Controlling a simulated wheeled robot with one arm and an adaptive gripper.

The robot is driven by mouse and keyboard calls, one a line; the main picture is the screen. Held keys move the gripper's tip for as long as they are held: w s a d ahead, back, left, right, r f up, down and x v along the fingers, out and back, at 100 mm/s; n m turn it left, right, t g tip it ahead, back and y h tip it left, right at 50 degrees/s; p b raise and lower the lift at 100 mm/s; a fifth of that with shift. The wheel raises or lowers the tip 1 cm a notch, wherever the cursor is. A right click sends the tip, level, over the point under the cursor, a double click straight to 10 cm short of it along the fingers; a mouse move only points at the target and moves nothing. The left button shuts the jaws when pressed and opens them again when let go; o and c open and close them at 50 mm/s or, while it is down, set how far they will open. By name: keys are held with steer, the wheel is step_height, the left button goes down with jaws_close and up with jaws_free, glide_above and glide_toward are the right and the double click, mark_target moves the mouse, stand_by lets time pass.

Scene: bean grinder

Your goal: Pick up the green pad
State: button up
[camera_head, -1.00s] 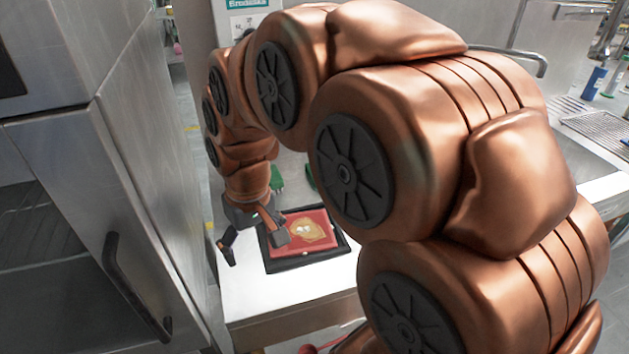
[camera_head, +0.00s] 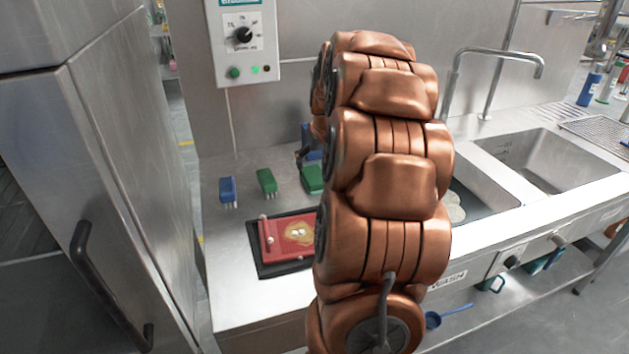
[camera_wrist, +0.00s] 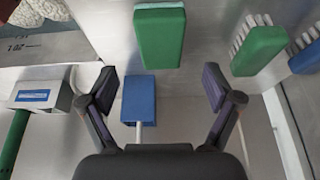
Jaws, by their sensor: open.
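The green pad (camera_wrist: 160,38) lies at the top middle of the wrist view, a rectangular block with a paler edge. In the head view, the green block beside my arm (camera_head: 311,179) looks like the same pad, partly hidden by the arm. My gripper (camera_wrist: 162,88) is open and empty, its two dark fingers spread apart below the pad in the wrist view, not touching it. In the head view my gripper (camera_head: 302,157) is mostly hidden behind my arm. A blue block with a white handle (camera_wrist: 138,100) shows between the fingers, nearer the left one.
A green brush (camera_wrist: 258,48) and a blue brush (camera_wrist: 306,58) lie right of the pad. A green-handled tool (camera_wrist: 16,138) is at left. A black tray (camera_head: 262,262) with a red board (camera_head: 285,247) sits on the counter. Sinks (camera_head: 545,160) are to the right.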

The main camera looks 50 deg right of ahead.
mark_target(315, 174)
steer(key=p+x, duration=0.1)
steer(key=x, duration=0.5)
steer(key=shift+w+d+f, duration=0.1)
steer(key=shift+w+f, duration=0.1)
steer(key=shift+f, duration=0.2)
steer(key=shift+f, duration=0.25)
stand_by(0.3)
steer(key=shift+c, duration=0.4)
steer(key=c, duration=1)
steer(key=shift+c, duration=0.2)
steer(key=shift+w+r+b, duration=0.1)
steer(key=shift+r+b, duration=0.2)
steer(key=shift+r, duration=1.7)
steer(key=s+a, duration=0.3)
steer(key=s, duration=0.1)
steer(key=s+a+r+b, duration=0.1)
steer(key=s+a, duration=0.2)
steer(key=a, duration=0.1)
steer(key=s+a+b, duration=0.1)
steer(key=s+a, duration=0.3)
steer(key=shift+s+r, duration=0.25)
steer(key=shift+s, duration=0.1)
